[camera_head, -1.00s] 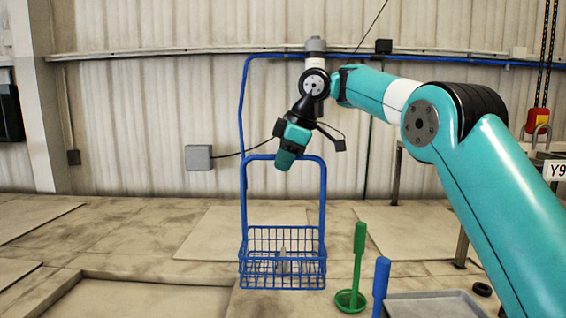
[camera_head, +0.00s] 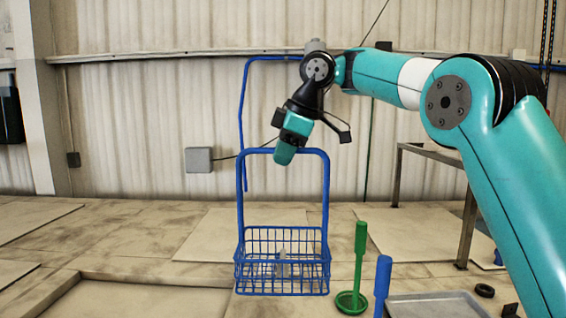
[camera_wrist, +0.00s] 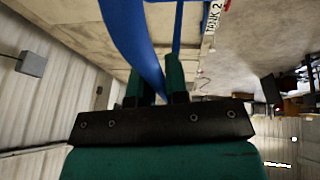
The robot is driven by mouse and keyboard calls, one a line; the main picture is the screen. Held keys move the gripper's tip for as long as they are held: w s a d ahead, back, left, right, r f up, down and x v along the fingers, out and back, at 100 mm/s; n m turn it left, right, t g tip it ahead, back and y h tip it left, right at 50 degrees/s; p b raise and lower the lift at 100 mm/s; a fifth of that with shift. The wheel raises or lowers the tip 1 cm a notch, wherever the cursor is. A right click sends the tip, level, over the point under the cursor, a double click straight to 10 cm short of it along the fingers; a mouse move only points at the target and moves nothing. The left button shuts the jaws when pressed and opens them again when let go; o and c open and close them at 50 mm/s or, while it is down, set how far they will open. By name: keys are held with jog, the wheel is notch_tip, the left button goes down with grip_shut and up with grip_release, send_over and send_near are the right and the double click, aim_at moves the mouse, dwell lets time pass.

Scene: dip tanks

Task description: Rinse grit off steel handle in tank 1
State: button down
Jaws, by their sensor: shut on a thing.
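My gripper (camera_head: 285,158) is shut on the top bar of a tall blue handle (camera_head: 325,190). The handle rises from a blue wire basket (camera_head: 282,292), which hangs upright below. A small pale grey piece (camera_head: 283,265) stands inside the basket, seen through the wires; I cannot tell if it is the steel handle or whether grit is on it. In the wrist view, the green fingers (camera_wrist: 157,80) close around the blue bar (camera_wrist: 128,35). A sign (camera_wrist: 213,17) reading TANK 2 is at the top there. No tank 1 label is readable.
A green upright-handled tool (camera_head: 360,250) with a round base and a blue handle (camera_head: 382,280) stand right of the basket. A grey tray (camera_head: 435,303) and black ring (camera_head: 484,290) lie further right. A recessed rectangle (camera_head: 140,298) is at lower left. A metal frame (camera_head: 467,225) stands behind.

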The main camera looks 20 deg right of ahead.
jog(key=s+a+b, duration=0.4)
jog(key=s+b, duration=0.1)
jog(key=s, duration=0.9)
jog(key=s+a+b, duration=0.5)
jog(key=s, duration=0.9)
jog(key=shift+s, duration=0.25)
jog(key=shift+a, duration=0.1)
